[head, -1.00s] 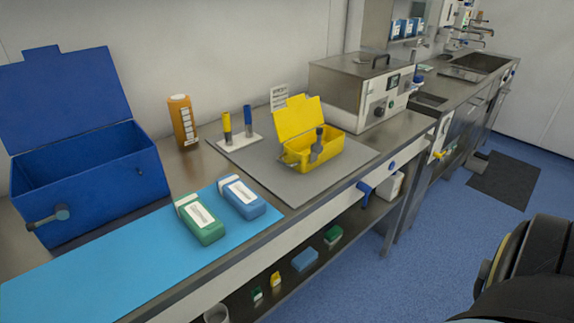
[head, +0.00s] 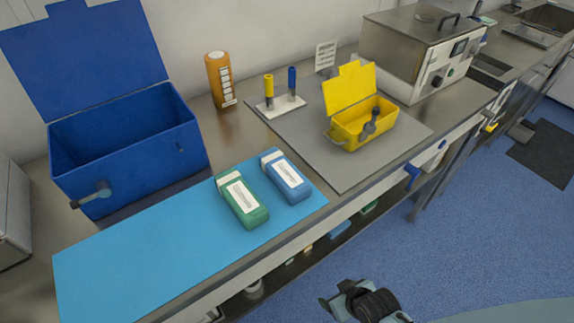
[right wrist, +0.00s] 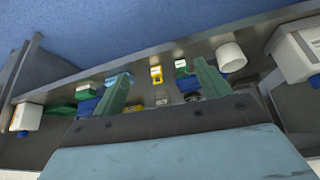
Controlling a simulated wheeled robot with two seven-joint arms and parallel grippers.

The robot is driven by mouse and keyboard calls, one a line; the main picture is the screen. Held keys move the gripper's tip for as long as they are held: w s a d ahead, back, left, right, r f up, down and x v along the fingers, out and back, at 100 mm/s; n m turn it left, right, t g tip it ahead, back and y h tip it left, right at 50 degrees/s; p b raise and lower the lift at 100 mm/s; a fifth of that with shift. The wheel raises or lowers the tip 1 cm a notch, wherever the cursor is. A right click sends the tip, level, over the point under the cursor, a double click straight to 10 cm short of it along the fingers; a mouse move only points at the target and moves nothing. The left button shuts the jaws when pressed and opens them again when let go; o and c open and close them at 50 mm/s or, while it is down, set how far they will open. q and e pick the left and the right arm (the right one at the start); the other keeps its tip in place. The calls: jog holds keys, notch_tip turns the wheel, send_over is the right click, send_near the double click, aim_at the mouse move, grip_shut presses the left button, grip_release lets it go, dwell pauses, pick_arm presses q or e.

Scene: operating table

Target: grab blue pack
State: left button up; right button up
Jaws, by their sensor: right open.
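The blue pack (head: 293,188), with a white label and pale cap end, lies on the light blue mat (head: 130,262) on the steel counter. A green pack (head: 248,210) of the same shape lies just left of it. My right gripper (head: 338,302) is low in the head view, in front of the counter edge and apart from both packs. In the right wrist view its two green fingers (right wrist: 163,82) are spread, with no object held between them. My left gripper is not in view.
An open blue box (head: 125,150) stands left of the packs, and an open yellow box (head: 362,128) sits on a grey mat (head: 345,178). An orange bottle (head: 220,80) stands behind. Small items, including a white cup (right wrist: 231,57), are on the lower shelf.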

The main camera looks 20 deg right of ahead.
jog(key=w+a+r+t+p, duration=0.1)
jog(key=w+r, duration=0.1)
jog(key=r, duration=0.7)
jog(key=w+a+r+t+p, duration=0.1)
jog(key=w+r+p, duration=0.15)
jog(key=r, duration=0.65)
jog(key=n+t+y, duration=0.1)
jog(key=t+y, duration=0.2)
jog(key=t, duration=0.2)
send_near(287, 172)
jog(key=x, duration=0.3)
jog(key=shift+w+f, duration=0.1)
jog(key=shift+w, duration=0.2)
jog(key=shift+b+x, duration=0.4)
jog(key=shift+x, duration=2.6)
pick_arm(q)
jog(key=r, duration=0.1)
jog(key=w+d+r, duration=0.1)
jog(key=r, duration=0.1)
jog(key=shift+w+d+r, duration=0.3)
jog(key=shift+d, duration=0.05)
pick_arm(e)
jog(key=shift+a, duration=0.1)
jog(key=shift+s, duration=0.1)
jog(key=c, duration=1.2)
